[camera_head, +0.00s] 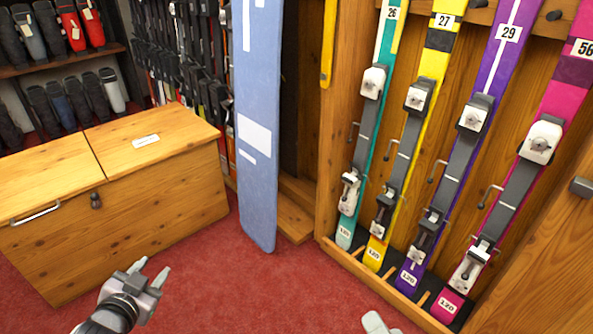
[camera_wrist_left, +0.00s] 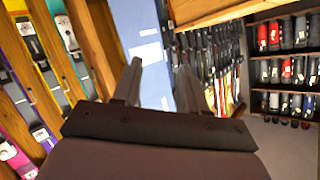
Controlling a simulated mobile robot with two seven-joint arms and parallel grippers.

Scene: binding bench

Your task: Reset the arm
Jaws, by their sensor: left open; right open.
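My left gripper (camera_head: 150,274) is at the lower left of the head view, above the red carpet. Its two fingers are apart, with nothing between them. In the left wrist view its fingers (camera_wrist_left: 157,82) also stand apart and empty, with a light blue panel showing beyond them. A small pale part of my right gripper (camera_head: 378,324) shows at the bottom edge of the head view; most of it is out of frame.
A wooden chest (camera_head: 120,215) stands at the left. A tall blue panel (camera_head: 257,190) stands upright in the middle. A wooden rack (camera_head: 385,285) at the right holds several skis, including a purple ski (camera_head: 490,75). Red carpet (camera_head: 270,295) is clear in front.

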